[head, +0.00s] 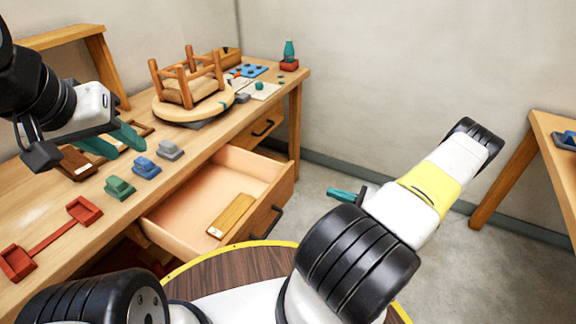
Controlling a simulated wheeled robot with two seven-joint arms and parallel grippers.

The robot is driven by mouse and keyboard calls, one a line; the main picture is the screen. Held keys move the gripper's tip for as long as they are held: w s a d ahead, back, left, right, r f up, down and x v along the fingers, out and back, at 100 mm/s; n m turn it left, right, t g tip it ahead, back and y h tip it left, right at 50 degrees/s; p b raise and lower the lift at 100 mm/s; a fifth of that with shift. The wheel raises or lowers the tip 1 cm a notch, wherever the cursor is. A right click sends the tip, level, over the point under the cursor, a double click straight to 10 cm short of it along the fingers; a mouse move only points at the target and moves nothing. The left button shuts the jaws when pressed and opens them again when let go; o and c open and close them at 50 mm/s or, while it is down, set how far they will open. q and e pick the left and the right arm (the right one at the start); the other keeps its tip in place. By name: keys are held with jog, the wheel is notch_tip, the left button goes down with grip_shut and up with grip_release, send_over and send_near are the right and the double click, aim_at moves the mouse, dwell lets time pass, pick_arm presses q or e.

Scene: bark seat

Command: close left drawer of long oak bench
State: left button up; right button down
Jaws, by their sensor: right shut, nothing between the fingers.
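The long oak bench (60,226) runs from the lower left to the back. Its nearer, left drawer (185,207) is pulled far out, with a black handle (266,222) on its front. A wooden block with a pale label (231,216) lies inside it. The farther drawer (262,128) looks shut. My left gripper (124,148) has teal fingers apart and empty, above the bench top left of the open drawer. My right gripper (344,195) is shut and empty, right of the drawer front and apart from it; my arm partly hides it.
Green, blue and grey small blocks (146,167) stand along the bench edge near the open drawer. A red two-ended tray piece (66,239) lies nearer. An upturned stool (188,88) stands farther back. Another table (551,150) is at right; the floor between is clear.

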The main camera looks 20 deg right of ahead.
jog(key=f, duration=0.1)
jog(key=m+t, duration=0.1)
send_near(293, 180)
jog(key=x, duration=0.6)
jog(key=shift+w+a, duration=0.2)
jog(key=shift+a, duration=0.15)
